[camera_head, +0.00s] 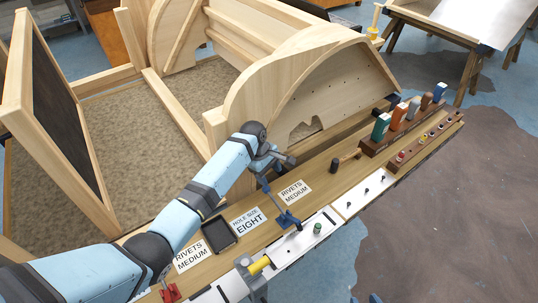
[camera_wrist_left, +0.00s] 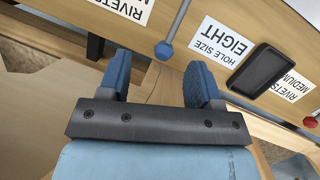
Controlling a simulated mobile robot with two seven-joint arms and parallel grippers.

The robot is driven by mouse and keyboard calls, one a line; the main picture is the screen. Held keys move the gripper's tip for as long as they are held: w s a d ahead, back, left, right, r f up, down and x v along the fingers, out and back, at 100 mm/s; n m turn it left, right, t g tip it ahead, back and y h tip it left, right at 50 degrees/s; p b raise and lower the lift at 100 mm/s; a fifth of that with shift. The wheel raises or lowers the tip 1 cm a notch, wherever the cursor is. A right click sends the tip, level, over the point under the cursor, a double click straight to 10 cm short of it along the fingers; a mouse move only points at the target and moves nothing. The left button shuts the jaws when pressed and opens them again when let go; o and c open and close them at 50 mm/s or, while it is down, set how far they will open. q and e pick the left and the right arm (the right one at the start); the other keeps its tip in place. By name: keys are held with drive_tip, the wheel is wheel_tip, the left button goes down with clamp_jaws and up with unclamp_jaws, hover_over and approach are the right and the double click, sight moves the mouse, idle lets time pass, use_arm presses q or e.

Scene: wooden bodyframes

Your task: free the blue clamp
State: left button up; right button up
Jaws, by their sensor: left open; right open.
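The blue clamp (camera_head: 288,219) sits at the bench's front edge between the HOLE SIZE EIGHT and RIVETS MEDIUM labels. Its thin bar runs up toward the wooden frame. In the left wrist view, part of the clamp (camera_wrist_left: 164,50) shows a grey bar and a round blue end. My left gripper (camera_head: 278,160) is above the bench near the bar's far end. Its blue fingers (camera_wrist_left: 160,82) are apart with nothing between them in the wrist view. What seem to be the fingertips of my right gripper (camera_head: 364,299) show at the bottom edge, apart.
The large curved wooden frame (camera_head: 245,90) stands behind the bench (camera_head: 330,180). A black device (camera_head: 219,234) lies left of the HOLE SIZE EIGHT label. Several coloured boxes (camera_head: 381,127) stand in a rack at the right. A yellow cylinder (camera_head: 260,265) is near the front edge.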

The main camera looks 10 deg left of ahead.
use_arm(q)
wheel_tip(320, 180, up, 8)
drive_tip(key=shift+r, duration=0.1)
